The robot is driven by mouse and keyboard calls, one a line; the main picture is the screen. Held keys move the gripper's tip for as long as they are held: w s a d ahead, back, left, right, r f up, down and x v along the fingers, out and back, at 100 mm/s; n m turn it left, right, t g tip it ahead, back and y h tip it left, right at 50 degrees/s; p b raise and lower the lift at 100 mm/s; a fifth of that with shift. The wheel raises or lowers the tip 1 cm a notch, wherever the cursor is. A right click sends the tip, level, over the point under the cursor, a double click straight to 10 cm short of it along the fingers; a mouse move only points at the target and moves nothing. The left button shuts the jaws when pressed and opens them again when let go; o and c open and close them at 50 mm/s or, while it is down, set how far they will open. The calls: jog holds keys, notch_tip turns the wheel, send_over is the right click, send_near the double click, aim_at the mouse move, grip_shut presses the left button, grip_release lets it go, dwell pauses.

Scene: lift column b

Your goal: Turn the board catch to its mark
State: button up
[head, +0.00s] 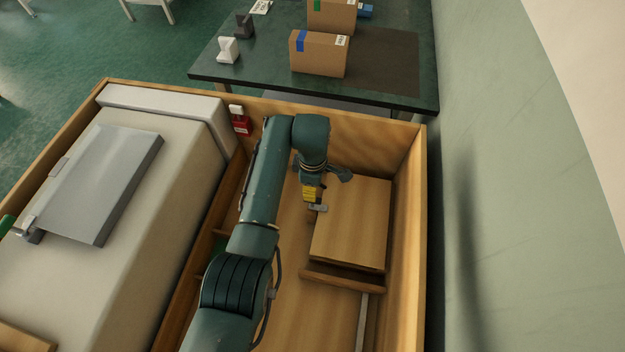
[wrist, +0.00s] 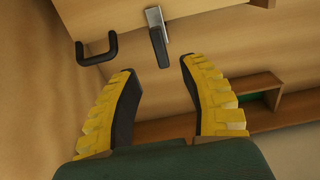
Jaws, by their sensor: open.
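The board catch (wrist: 158,40) shows in the wrist view as a pale metal plate with a dark lever, mounted on a light wooden board (wrist: 85,18). My gripper (wrist: 157,68) is open, with its yellow, black-padded fingers apart. The lever's end lies in the gap between the fingertips in the picture; I cannot tell whether either finger touches it. In the head view my gripper (head: 315,199) is at the left edge of the wooden board (head: 352,222), and a small grey piece shows below it. I cannot make out the catch's mark.
A dark hook-shaped handle (wrist: 97,50) is left of the catch in the wrist view. Wooden walls (head: 408,215) enclose the board and my arm. A red block with a white top (head: 241,122) is at the far wall. A grey-lidded casing (head: 110,180) stands left.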

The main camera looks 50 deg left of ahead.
aim_at(316, 203)
jog(key=shift+r, duration=1.95)
notch_tip(316, 203, down, 12)
jog(key=shift+f, duration=0.1)
jog(key=shift+m, duration=0.4)
